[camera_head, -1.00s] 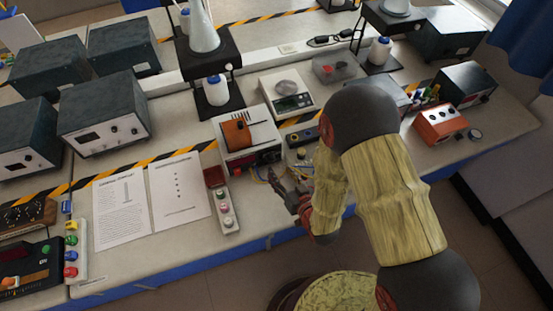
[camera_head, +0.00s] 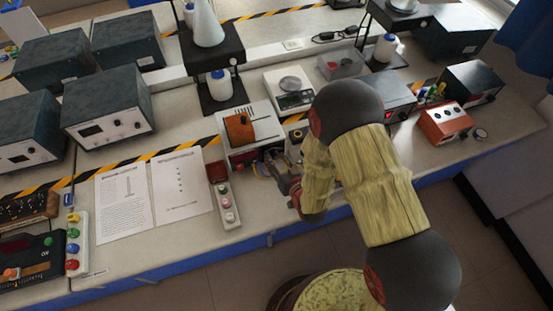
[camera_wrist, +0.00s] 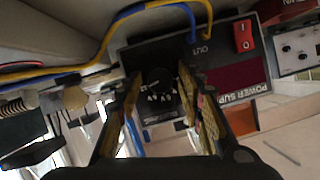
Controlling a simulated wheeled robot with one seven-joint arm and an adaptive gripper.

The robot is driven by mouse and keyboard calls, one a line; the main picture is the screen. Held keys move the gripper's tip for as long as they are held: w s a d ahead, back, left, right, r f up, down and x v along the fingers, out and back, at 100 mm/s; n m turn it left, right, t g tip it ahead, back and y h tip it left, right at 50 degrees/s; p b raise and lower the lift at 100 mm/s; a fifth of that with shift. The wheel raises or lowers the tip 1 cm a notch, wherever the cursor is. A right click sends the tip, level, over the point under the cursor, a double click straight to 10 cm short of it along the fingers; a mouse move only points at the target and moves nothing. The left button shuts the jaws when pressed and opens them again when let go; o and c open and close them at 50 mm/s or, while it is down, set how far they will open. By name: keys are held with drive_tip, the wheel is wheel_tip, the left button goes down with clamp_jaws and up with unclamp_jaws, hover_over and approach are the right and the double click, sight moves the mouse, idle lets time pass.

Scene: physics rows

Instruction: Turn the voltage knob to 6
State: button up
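The black voltage knob (camera_wrist: 158,80) shows in the wrist view on the dark front panel of the power supply (camera_wrist: 215,55), with pale marks beside it. My gripper (camera_wrist: 160,84) is open, one finger on each side of the knob, with gaps visible. I cannot tell whether the fingertips touch the panel. The knob's pointer and numbers are too small to read. In the head view, the power supply (camera_head: 262,118) is a light box, and my gripper (camera_head: 279,172) is at its front, hiding part of the panel and the knob.
A red rocker switch (camera_wrist: 243,36) and a dark red display (camera_wrist: 235,77) are on the panel. Blue and yellow wires (camera_wrist: 150,8) run to the OUT sockets. An orange box (camera_head: 239,128) lies on the supply. A button strip (camera_head: 225,202) stands close to my gripper's left.

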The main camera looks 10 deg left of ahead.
clamp_jaws()
idle(0.5)
drive_tip(key=n+t+h+b, duration=0.1)
drive_tip(key=n+b, duration=0.1)
drive_tip(key=n, duration=0.1)
drive_tip(key=shift+a+h+b, duration=0.2)
drive_tip(key=shift+h+b, duration=0.2)
drive_tip(key=n+t+h+b, duration=0.1)
drive_tip(key=n, duration=0.1)
drive_tip(key=shift+s+a+n+b, duration=0.1)
drive_tip(key=shift+n+b, duration=0.2)
drive_tip(key=n+t+h+b, duration=0.1)
drive_tip(key=n+t, duration=0.1)
drive_tip(key=n, duration=0.1)
drive_tip(key=shift+f+h, duration=0.1)
drive_tip(key=shift+h, duration=0.3)
drive_tip(key=shift+a+n+t+h+b, duration=0.1)
drive_tip(key=shift+n+t+h+b, duration=0.35)
drive_tip(key=shift+n, duration=0.75)
drive_tip(key=shift+o, duration=1.2)
unclamp_jaws()
